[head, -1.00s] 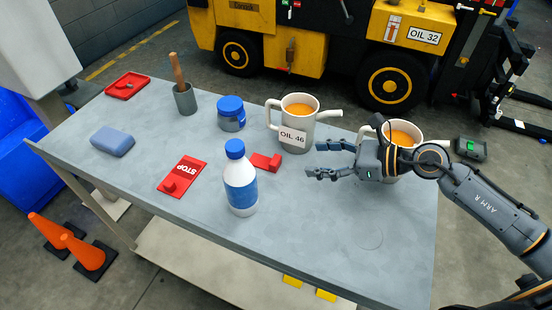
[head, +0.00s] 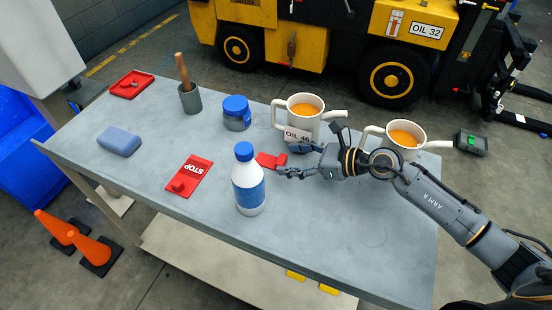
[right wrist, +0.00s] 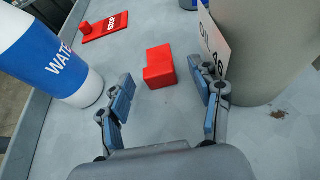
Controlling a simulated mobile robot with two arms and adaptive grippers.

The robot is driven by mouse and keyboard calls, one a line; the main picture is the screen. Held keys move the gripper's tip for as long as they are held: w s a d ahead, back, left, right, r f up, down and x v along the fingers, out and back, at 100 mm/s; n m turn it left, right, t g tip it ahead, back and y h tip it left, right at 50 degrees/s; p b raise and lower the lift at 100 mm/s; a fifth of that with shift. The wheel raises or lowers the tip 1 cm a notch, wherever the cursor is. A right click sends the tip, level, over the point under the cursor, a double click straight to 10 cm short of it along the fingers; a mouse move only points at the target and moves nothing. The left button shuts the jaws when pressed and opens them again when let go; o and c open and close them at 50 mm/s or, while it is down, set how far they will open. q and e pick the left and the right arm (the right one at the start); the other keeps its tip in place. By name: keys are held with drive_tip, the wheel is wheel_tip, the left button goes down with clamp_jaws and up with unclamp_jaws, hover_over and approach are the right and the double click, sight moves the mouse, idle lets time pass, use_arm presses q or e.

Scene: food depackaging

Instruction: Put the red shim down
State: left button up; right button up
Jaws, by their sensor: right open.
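The red shim (head: 268,160), a small stepped red block, lies on the grey table between the water bottle and the OIL 46 mug. In the right wrist view the red shim (right wrist: 160,67) sits just beyond and between the fingertips, apart from them. My right gripper (head: 285,158) is open and empty, low over the table at the shim's right side. Its two fingers also show spread in the right wrist view (right wrist: 167,96). My left gripper is in neither view.
The water bottle (head: 248,182) stands close on one side of the fingers, the OIL 46 mug (head: 303,117) on the other. A red STOP plate (head: 192,170), blue-lidded jar (head: 236,113), blue block (head: 119,141) and second mug (head: 403,141) share the table (head: 330,235). Its front right is clear.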

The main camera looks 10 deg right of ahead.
sight(280, 159)
drive_tip(key=x, duration=0.3)
drive_tip(key=shift+a+f+p, duration=0.1)
drive_tip(key=shift+a+p, duration=0.25)
drive_tip(key=shift+p, duration=0.05)
drive_tip(key=shift+w+a+f, duration=0.1)
drive_tip(key=shift+c, duration=1.1)
clamp_jaws()
